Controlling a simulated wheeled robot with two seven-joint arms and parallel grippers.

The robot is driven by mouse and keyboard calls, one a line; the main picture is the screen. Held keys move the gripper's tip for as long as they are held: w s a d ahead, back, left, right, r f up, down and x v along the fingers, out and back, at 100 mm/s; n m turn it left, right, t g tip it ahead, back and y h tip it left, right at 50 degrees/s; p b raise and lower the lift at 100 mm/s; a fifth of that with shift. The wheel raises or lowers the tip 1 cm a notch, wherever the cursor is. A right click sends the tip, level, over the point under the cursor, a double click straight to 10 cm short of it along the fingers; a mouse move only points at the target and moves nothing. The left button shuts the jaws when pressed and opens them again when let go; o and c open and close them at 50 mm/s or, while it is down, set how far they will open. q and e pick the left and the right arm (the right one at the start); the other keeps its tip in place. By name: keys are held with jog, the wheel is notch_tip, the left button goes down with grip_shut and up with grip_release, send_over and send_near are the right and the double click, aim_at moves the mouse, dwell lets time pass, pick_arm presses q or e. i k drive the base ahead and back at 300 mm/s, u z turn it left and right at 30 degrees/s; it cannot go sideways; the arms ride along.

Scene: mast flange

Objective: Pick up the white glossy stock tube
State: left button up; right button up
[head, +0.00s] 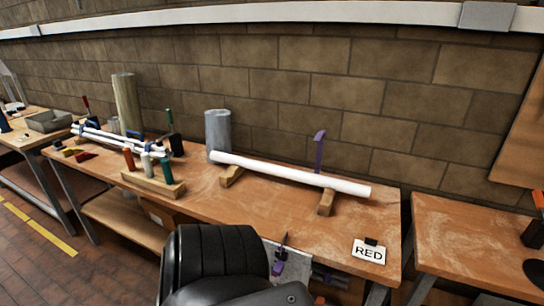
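The white glossy stock tube (290,175) lies lengthwise on the workbench (250,210), in the head view. It rests across two wooden support blocks, one near its left end (231,176) and one near its right end (326,203). Its left end is close to a grey cylinder (218,130). A black rounded part of my own arm shows at the bottom middle, in front of the bench. Neither gripper's fingers show in this view.
A purple clamp (319,150) stands upright behind the tube. A wooden rack (152,182) with colored handles and a bundle of thin white tubes (100,137) are at left. A brick wall closes the back.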

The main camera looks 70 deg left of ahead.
aim_at(351, 188)
jog(key=u, duration=0.7)
jog(key=i, duration=0.75)
jog(key=u, duration=0.85)
